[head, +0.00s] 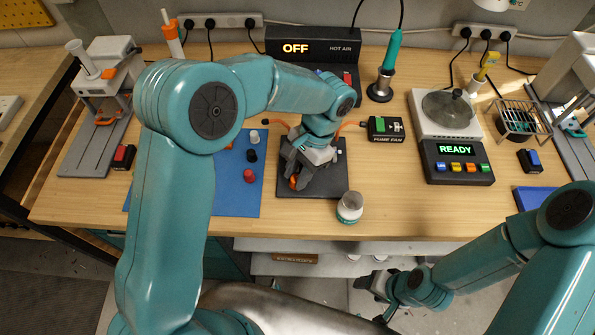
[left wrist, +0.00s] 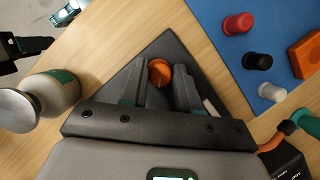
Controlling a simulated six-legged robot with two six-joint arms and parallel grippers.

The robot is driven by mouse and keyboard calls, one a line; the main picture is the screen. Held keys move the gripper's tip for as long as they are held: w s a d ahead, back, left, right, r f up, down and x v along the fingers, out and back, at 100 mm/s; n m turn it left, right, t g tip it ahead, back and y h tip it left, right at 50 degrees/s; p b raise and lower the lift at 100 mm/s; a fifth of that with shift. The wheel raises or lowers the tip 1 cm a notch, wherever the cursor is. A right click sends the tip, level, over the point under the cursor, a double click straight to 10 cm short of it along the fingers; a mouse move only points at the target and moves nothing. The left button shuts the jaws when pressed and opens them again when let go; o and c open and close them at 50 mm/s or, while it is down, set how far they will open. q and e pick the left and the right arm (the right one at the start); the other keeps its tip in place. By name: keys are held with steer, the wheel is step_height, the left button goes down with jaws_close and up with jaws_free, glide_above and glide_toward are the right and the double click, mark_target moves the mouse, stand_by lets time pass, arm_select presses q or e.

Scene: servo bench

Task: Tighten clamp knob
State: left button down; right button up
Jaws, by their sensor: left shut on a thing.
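The orange clamp knob (left wrist: 159,72) sits between the dark fingers of my left gripper (left wrist: 158,88) in the left wrist view, which are shut on it. In the head view only a bit of the orange knob (head: 293,182) shows beside my left gripper (head: 297,175), which points down over a dark square plate (head: 338,184). The rest of the clamp is hidden under the gripper. My right gripper (head: 376,285) hangs below the bench's front edge, away from the clamp; its jaw opening is not clear.
A grey-capped jar (head: 349,207) stands close to the plate's front right corner. A blue mat (head: 232,190) with red, black and white knobs lies to the left. A fume fan (head: 385,129) and a hot-air unit (head: 310,47) reading OFF stand behind. Bench is clear right of the jar.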

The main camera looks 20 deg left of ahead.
arm_select(q)
steer(key=c, duration=0.9)
jaws_free()
steer(key=shift+w+f, duration=0.1)
steer(key=shift+o, duration=0.2)
steer(key=v, duration=1.6)
steer(key=shift+w+d, duration=0.1)
steer(key=shift+w, duration=0.1)
steer(key=shift+s, duration=0.15)
